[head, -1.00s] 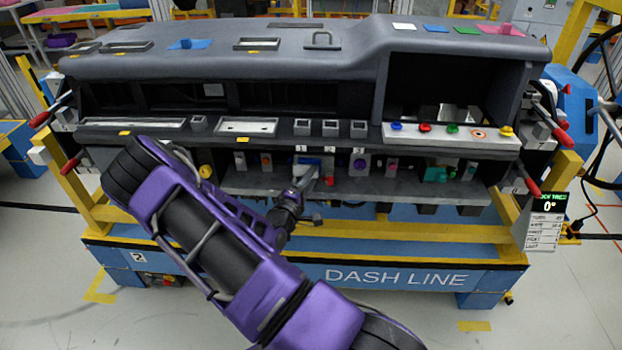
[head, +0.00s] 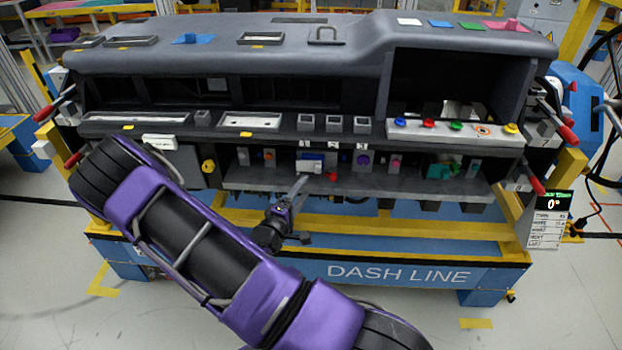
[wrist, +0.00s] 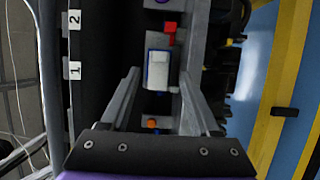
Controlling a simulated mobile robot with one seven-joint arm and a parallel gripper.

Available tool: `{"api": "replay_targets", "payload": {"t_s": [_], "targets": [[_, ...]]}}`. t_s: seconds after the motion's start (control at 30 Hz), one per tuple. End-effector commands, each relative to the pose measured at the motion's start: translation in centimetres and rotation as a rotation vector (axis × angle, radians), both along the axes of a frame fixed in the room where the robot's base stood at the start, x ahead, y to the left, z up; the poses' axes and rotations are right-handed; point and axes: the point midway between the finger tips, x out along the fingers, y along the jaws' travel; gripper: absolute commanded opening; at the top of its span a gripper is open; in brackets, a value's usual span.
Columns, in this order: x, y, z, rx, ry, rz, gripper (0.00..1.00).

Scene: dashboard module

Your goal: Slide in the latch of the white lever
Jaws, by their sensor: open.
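The white lever (head: 312,157) shows as a small white-and-blue latch unit under label 1 on the dashboard's lower ledge. In the wrist view the same white lever (wrist: 158,66) is a pale block with blue edges, seen between and beyond my fingers. A red piece (wrist: 171,29) sits beside it; this red piece (head: 331,176) also shows in the head view. My gripper (head: 300,182) is open and empty, in front of the unit and apart from it. In the wrist view, my gripper (wrist: 160,75) has its two fingers wide apart. Whether the latch is in or out cannot be told.
An orange button (wrist: 151,123) sits close to the fingers in the wrist view. A purple knob (head: 363,160) is to the right of the lever, and a yellow knob (head: 208,166) to the left. The ledge (head: 400,184) has open space in front.

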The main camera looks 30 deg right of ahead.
Motion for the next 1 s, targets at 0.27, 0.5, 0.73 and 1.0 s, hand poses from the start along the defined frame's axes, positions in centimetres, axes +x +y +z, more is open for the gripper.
{"api": "replay_targets", "payload": {"t_s": [0.27,0.5,0.73,1.0], "targets": [[-3.4,5.7,0.0,0.0,0.001,0.005,0.62],[-5.0,8.1,0.0,0.0,0.0,0.001,0.62],[-5.3,8.4,0.0,-0.001,0.0,0.001,0.62],[-5.3,8.4,0.0,0.0,0.0,0.001,0.62]]}}
